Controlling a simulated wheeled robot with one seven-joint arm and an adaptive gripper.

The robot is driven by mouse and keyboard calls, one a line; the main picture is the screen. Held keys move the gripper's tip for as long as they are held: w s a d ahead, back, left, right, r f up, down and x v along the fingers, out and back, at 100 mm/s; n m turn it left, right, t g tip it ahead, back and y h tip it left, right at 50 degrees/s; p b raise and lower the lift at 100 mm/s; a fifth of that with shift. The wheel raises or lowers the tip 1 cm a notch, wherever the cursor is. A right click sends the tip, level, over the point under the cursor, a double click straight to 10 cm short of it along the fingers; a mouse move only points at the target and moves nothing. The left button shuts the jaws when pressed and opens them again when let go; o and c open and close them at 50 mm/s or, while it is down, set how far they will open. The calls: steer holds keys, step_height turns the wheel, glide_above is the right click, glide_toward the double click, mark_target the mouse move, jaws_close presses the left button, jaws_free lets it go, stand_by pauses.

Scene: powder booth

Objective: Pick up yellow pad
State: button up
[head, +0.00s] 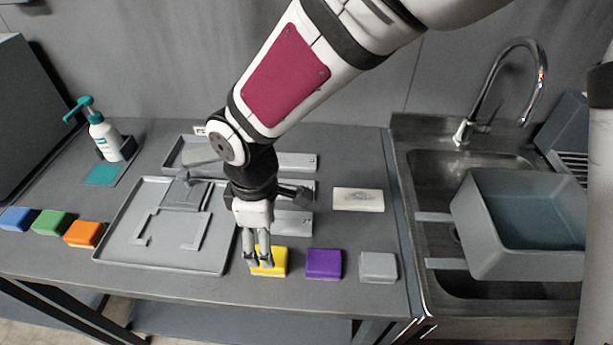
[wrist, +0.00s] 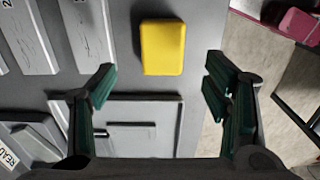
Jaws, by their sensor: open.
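The yellow pad (head: 278,262) lies on the grey table near its front edge, between the tray and the purple pad. My gripper (head: 262,262) reaches down over it in the head view and hides part of it. In the wrist view the yellow pad (wrist: 163,48) lies ahead of the fingertips, roughly centred between them. My gripper (wrist: 160,82) is open there, its two green-padded fingers wide apart with nothing between them. I cannot tell the exact height of the fingers above the table.
A purple pad (head: 323,264) and a grey pad (head: 378,267) lie to the right. A grey tray (head: 118,252) lies left of my gripper. Orange (head: 84,233), green (head: 53,222) and blue (head: 17,219) pads lie far left. A sink with a grey bin (head: 480,235) is at the right.

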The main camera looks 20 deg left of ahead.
mark_target(280, 254)
steer(key=shift+s+f+p, duration=0.1)
steer(key=shift+f+p, duration=0.45)
steer(key=shift+f, duration=3.4)
steer(key=c, duration=1.2)
